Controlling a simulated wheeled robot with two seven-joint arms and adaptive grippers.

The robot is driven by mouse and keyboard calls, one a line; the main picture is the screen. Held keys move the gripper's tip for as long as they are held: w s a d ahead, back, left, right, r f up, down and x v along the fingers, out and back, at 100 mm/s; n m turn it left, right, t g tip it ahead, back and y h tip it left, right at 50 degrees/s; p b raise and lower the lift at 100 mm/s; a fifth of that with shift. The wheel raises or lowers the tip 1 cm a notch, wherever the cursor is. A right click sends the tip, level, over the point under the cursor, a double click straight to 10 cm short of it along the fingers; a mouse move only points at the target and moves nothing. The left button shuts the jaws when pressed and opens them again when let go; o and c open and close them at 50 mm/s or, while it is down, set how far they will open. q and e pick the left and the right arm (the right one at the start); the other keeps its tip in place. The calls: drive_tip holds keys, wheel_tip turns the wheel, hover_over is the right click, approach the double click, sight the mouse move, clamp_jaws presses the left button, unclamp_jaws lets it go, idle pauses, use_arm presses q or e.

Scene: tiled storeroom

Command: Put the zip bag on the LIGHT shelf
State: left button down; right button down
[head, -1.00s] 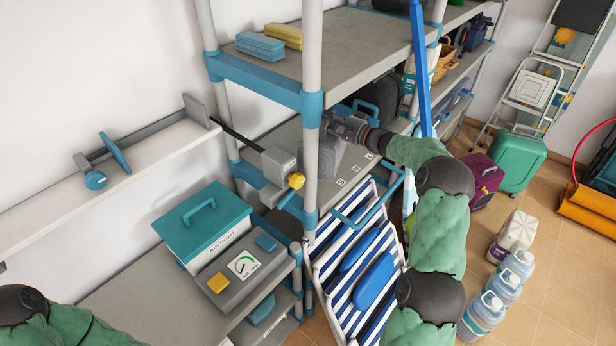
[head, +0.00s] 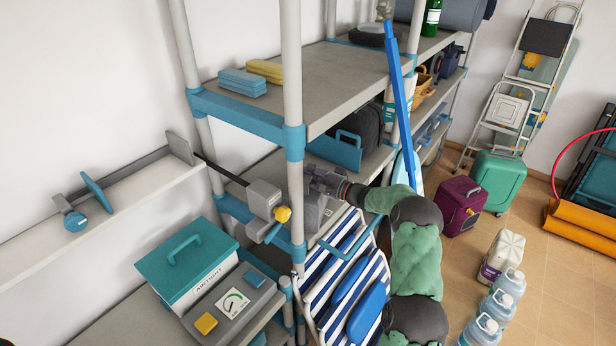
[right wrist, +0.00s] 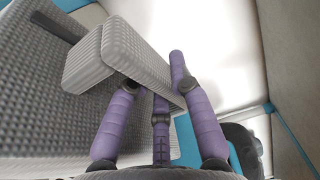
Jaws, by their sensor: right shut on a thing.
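My right gripper (head: 328,185) reaches in beside the front post of the shelving, just above the middle shelf. In the right wrist view its purple fingers (right wrist: 160,110) are closed around a grey ribbed handle bar. The bar belongs to a grey textured body with a dark slot, which looks like the zip bag (right wrist: 50,100). In the head view the bag (head: 313,212) is a small grey patch, mostly hidden by the post and gripper. I cannot tell if it touches the shelf. I can read no LIGHT label. My left gripper is out of view.
A blue-and-white striped folding chair (head: 335,275) leans below the gripper. A blue pole (head: 398,100) stands against the shelving. A blue case (head: 335,150) and dark bag stand farther back.

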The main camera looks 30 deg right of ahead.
drive_tip(key=shift+r, duration=0.2)
drive_tip(key=shift+f, duration=0.1)
drive_tip(key=shift+f, duration=0.1)
drive_tip(key=c, duration=1.1)
unclamp_jaws()
drive_tip(key=shift+s, duration=0.1)
drive_tip(key=shift+s+d, duration=0.1)
drive_tip(key=shift+s, duration=0.05)
drive_tip(key=v, duration=1.1)
drive_tip(key=shift+s, duration=0.3)
